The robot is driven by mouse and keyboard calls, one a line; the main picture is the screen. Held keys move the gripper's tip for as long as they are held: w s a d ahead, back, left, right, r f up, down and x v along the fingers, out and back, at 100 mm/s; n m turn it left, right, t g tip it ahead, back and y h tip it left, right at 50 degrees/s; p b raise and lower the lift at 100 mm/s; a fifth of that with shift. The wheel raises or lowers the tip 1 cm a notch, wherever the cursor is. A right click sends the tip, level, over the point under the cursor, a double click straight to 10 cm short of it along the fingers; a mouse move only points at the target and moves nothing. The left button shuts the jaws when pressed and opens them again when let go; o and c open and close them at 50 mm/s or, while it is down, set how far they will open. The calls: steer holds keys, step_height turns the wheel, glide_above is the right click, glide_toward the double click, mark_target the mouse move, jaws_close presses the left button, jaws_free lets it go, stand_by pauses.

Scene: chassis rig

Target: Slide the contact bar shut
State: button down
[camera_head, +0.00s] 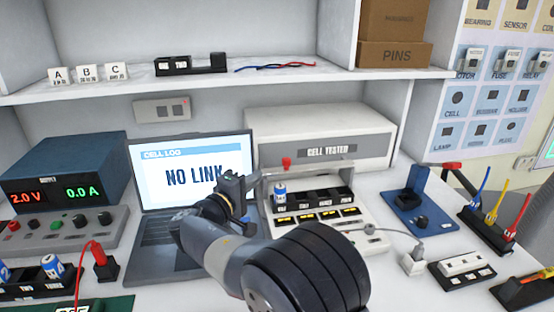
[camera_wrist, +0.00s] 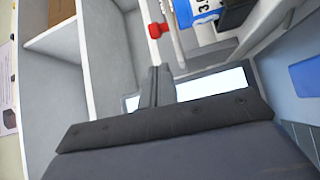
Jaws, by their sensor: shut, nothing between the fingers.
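The cell tester (camera_head: 325,151) is a white unit with a dark cell holder (camera_head: 318,197) at its front. A grey contact bar (camera_head: 318,168) with a red knob (camera_head: 287,162) stands above and behind the holder. One blue-and-white cell (camera_head: 280,192) stands in the holder's left end. My gripper (camera_head: 240,184) is shut and empty, just left of the tester, in front of the laptop screen. In the wrist view, its closed fingers (camera_wrist: 159,72) point towards the bar's red knob (camera_wrist: 156,30), apart from it. The labelled cell (camera_wrist: 198,10) shows at the top. Part of the tester's left side is hidden by my arm.
The laptop (camera_head: 197,170) reads "NO LINK" behind my arm. A power supply (camera_head: 65,170) and a red plug (camera_head: 104,262) stand at left. A blue fixture (camera_head: 412,205) and cable racks (camera_head: 490,230) stand at right. A shelf (camera_head: 220,80) hangs above.

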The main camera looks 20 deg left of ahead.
mark_target(276, 170)
steer(key=x, duration=1)
steer(key=shift+s+d+f+b, duration=0.25)
steer(key=shift+s+b, duration=0.2)
steer(key=shift+b, duration=0.45)
steer(key=s+b, duration=0.1)
steer(key=s+d+b, duration=0.2)
steer(key=s, duration=0.1)
steer(key=shift+d+b, duration=0.25)
steer(key=shift+b, duration=0.1)
steer(key=shift+s+d+r, duration=0.2)
steer(key=shift+s+d, duration=0.05)
steer(key=shift+s, duration=0.1)
